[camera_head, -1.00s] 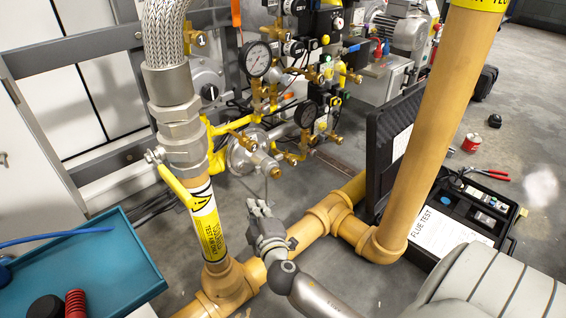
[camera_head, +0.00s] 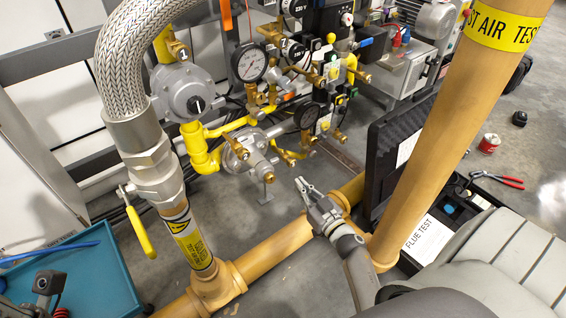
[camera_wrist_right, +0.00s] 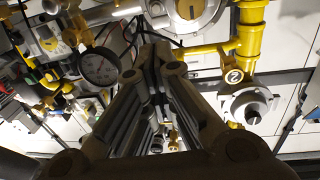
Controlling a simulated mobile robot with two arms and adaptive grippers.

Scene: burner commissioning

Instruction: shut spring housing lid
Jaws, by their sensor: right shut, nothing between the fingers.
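A grey round regulator housing (camera_head: 186,92) with a dark slotted centre sits on the yellow pipework at upper left. A smaller grey regulator body (camera_head: 243,158) sits lower, to its right. I cannot tell which one carries the spring housing lid, or whether a lid stands open. My right gripper (camera_head: 309,190) is shut and empty, above the tan floor pipe, right of and apart from the smaller body. In the right wrist view its fingers (camera_wrist_right: 157,58) point toward the pipework. A grey and black part at lower left (camera_head: 46,284) looks like my left gripper; its jaws are unclear.
A braided hose (camera_head: 135,50) and yellow-handled valve (camera_head: 140,232) stand at left. Dial gauges (camera_head: 249,62) are behind the gripper. A thick tan pipe (camera_head: 440,130) rises at right, near a black case (camera_head: 400,145). A teal tray (camera_head: 105,275) is at lower left.

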